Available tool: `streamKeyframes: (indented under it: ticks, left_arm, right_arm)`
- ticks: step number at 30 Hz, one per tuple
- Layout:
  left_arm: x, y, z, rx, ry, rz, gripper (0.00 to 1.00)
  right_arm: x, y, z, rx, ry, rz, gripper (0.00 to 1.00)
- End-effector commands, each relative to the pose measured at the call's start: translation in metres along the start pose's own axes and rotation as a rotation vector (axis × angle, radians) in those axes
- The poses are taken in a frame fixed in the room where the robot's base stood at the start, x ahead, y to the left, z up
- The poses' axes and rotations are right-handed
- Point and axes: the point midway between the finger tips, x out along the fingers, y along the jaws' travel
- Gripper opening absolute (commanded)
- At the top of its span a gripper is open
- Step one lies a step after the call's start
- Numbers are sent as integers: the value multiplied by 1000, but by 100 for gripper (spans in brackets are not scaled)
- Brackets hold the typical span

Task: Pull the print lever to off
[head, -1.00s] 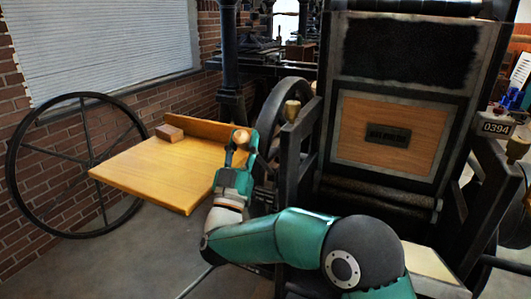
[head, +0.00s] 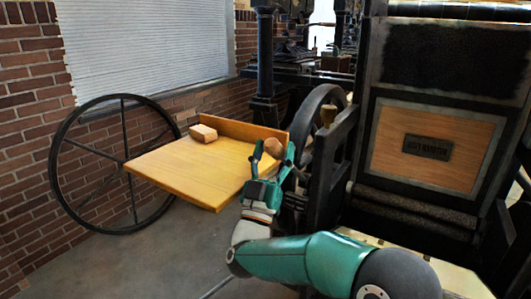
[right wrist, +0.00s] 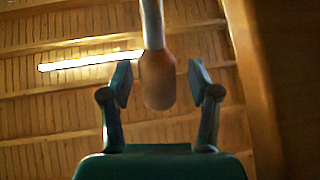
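The print lever's wooden knob (head: 274,147) shows in the head view in front of the yellow board's right end. My right gripper (head: 273,155) is just below the knob, with one finger on either side. In the right wrist view the brown knob (right wrist: 157,80) hangs on a pale metal rod (right wrist: 152,25) between the spread fingers of my right gripper (right wrist: 158,85). Gaps show on both sides, so the gripper is open and not holding it. My left gripper is not in view.
A yellow wooden board (head: 200,168) carries a wooden block (head: 203,133) left of my gripper. A big black wheel (head: 60,165) stands by the brick wall. The dark press frame (head: 332,175) is close on the right. Open floor lies at front left.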

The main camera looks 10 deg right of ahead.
Motion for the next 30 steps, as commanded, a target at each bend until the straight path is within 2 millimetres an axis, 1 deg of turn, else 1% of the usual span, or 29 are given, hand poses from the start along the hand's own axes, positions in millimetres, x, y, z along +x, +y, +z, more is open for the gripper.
streamKeyframes:
  ticks: [7,11,24,30]
  left_arm:
    - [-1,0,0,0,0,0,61]
    - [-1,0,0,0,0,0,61]
    - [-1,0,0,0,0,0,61]
    - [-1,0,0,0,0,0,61]
  right_arm:
    - [2,0,-2,1,1,1,61]
    - [8,1,-9,2,2,1,61]
    - [57,8,-62,2,1,3,61]
    - [66,8,-72,1,0,-1,61]
